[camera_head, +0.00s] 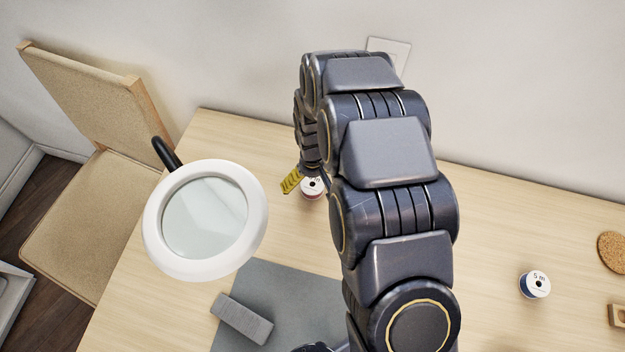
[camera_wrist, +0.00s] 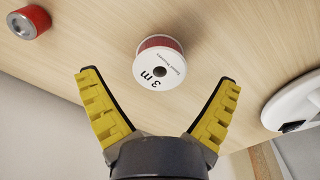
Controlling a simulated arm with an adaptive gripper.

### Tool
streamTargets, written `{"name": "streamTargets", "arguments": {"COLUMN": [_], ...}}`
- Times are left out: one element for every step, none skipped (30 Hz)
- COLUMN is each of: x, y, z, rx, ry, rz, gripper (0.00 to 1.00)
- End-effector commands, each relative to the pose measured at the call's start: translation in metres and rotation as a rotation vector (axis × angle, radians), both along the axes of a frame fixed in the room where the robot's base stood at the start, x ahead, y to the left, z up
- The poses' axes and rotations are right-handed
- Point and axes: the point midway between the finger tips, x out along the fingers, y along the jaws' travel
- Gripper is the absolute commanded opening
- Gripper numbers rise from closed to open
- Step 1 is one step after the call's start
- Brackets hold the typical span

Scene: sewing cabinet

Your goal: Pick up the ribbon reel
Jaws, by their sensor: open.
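A white ribbon reel with a red band and "3 m" on its face (camera_wrist: 158,70) lies on the table in the wrist view, just ahead of my gripper (camera_wrist: 160,78) and between the lines of its two yellow fingers. The fingers are spread wide and I see no contact with the reel. In the head view this reel (camera_head: 312,189) is partly hidden by my arm, beside one yellow finger of my gripper (camera_head: 292,180). A second reel, white with dark blue and marked "5 m" (camera_head: 535,284), stands on the right of the table.
A white ring magnifier (camera_head: 160,255) stands left of the reel; its rim shows in the wrist view (camera_wrist: 292,102). A red and silver cylinder (camera_wrist: 28,22) is near the reel. A grey mat (camera_head: 290,290) with a grey block (camera_head: 242,318), and a cork disc (camera_head: 612,252), are on the table.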

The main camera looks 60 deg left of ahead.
Motion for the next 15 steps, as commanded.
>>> {"name": "streamTargets", "arguments": {"x": [-0.001,-0.001,-0.001,-0.001,0.000,0.000,0.000,0.000,0.000,0.000,0.000,0.000,0.000,0.000,0.000], "y": [-0.001,-0.001,-0.001,-0.001,0.000,0.000,0.000,0.000,0.000,0.000,0.000,0.000,0.000,0.000,0.000], "z": [-0.010,-0.014,-0.018,-0.020,-0.021,-0.022,-0.022,-0.021,-0.021,-0.021,-0.021,-0.021,-0.021,-0.021,-0.021], "rx": [-0.005,-0.005,-0.003,-0.002,-0.001,0.000,0.001,0.001,0.001,0.001,0.001,0.001,0.001,0.001,0.001], "ry": [0.002,0.001,0.001,0.000,0.000,0.000,0.000,0.000,-0.001,-0.001,-0.001,-0.001,-0.001,-0.001,-0.001], "rz": [0.001,0.001,0.001,0.001,0.001,0.001,0.001,0.001,0.001,0.001,0.001,0.001,0.001,0.001,0.001], "gripper": [0.92,0.92,0.92,0.92,0.92,0.92,0.92,0.92,0.92,0.92,0.92,0.76,0.64,0.51,0.34]}}
